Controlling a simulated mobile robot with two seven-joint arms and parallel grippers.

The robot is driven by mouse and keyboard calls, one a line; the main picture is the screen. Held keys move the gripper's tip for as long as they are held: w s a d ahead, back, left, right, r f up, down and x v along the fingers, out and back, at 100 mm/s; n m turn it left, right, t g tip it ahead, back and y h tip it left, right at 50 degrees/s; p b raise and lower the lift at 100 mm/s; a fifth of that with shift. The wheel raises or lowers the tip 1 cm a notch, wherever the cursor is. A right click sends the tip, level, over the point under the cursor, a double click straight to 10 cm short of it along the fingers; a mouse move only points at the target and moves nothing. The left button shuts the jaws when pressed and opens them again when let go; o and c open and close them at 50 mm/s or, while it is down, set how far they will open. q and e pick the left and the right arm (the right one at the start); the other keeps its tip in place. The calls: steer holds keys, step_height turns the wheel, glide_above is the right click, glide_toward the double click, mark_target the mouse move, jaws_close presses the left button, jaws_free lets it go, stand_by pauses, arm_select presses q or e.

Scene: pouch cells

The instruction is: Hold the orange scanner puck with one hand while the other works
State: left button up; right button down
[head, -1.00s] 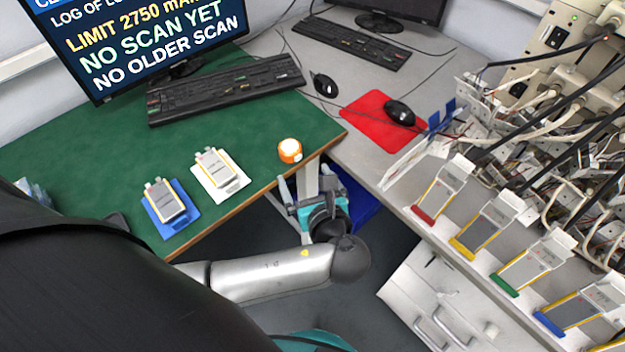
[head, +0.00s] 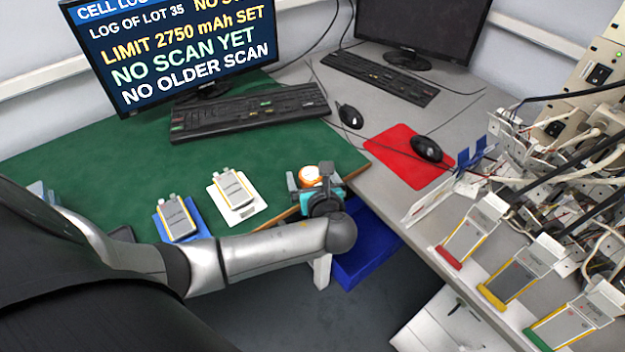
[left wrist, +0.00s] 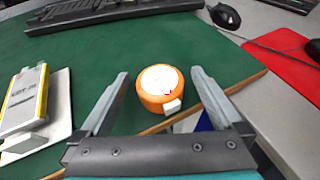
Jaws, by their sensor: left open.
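The orange scanner puck (left wrist: 160,88) with a white top stands on the green mat (left wrist: 225,60) close to its wooden front edge. It also shows in the head view (head: 310,174), partly hidden by my gripper. My left gripper (left wrist: 160,95) is open, with one finger on each side of the puck; a gap shows on both sides, so neither finger seems to touch it. In the head view my left gripper (head: 311,182) reaches over the table edge at the puck. My right gripper is not in view.
A pouch cell lies on a white tray (head: 250,215) left of the puck, another on a blue tray (head: 205,232). A keyboard (head: 250,112) and a monitor (head: 170,45) stand behind. A red mat (head: 400,160) with a mouse and cell holders are at right.

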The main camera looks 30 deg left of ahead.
arm_select(q)
steer(key=shift+c, duration=0.2)
steer(key=c, duration=1.5)
steer(key=shift+o, duration=0.2)
stand_by(1.4)
